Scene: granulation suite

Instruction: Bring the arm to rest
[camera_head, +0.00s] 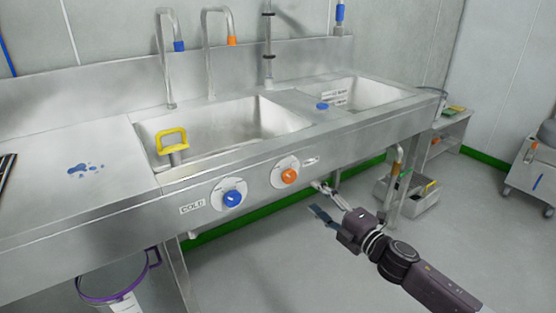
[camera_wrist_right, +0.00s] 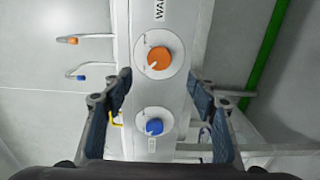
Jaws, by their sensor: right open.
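My right gripper (camera_head: 322,203) comes in from the lower right of the head view and is open and empty in front of the sink's front panel. The right wrist view shows its two dark fingers (camera_wrist_right: 160,95) spread apart, with the orange knob (camera_wrist_right: 159,59) and the blue knob (camera_wrist_right: 154,127) seen beyond and between them. In the head view, the blue knob (camera_head: 232,198) beside the COLD label and the orange knob (camera_head: 289,176) are left of the gripper, which appears apart from both. My left gripper is not in view.
The steel sink unit (camera_head: 110,203) fills the left and middle, with a yellow-handled item (camera_head: 172,139) in its basin. A purple-rimmed bucket (camera_head: 121,280) stands below left. A grey bin (camera_head: 408,196) and a wheeled cart (camera_head: 530,170) stand to the right. The floor at lower middle is clear.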

